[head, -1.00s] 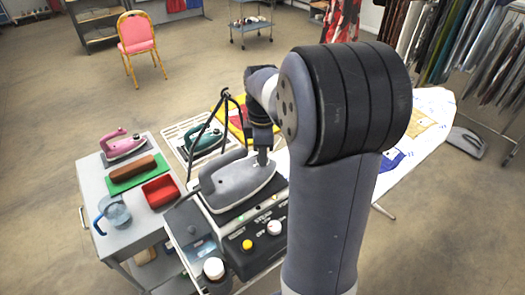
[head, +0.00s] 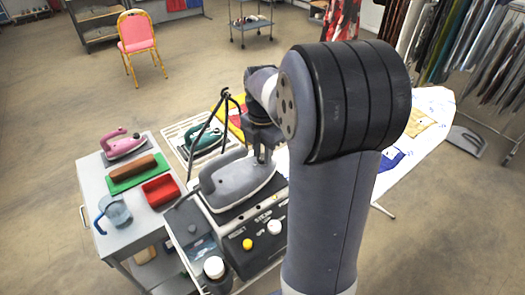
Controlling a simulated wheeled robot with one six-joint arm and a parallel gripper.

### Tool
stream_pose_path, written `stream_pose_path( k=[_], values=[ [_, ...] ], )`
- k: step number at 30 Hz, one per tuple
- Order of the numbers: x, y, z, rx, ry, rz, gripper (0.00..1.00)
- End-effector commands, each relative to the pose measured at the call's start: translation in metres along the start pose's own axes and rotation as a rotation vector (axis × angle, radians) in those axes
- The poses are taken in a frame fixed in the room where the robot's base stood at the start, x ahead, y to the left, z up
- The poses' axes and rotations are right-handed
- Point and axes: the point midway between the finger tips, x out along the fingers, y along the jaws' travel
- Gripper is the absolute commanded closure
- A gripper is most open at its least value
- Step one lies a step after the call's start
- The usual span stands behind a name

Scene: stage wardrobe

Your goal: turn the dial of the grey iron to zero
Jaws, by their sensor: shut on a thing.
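The grey iron (head: 235,184) lies flat on a dark rest on the steam station, in the middle of the head view. My gripper (head: 263,155) points down at the right-hand part of the iron, just beside the handle. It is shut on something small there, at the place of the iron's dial. The dial itself is hidden by the fingers, so its mark and setting cannot be read.
The station's front panel has a yellow knob (head: 247,244) and a white knob (head: 274,227). A teal iron (head: 208,139) stands behind. An ironing board (head: 432,108) extends right.

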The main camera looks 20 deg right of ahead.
Motion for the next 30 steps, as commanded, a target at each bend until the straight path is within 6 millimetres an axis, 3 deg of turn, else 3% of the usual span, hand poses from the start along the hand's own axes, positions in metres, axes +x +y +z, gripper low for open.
stream_pose_path(
  k=[18,19,27,30],
  values=[
    [-0.0002,0.0,0.0,-0.045,0.0,0.0,0.95],
    [-0.0002,0.0,0.0,-0.045,0.0,0.0,0.72],
    [-0.0001,-0.0001,0.0,-0.044,0.0,0.0,0.51],
    [-0.0001,0.0,0.0,-0.044,0.0,0.0,0.51]
  ],
)
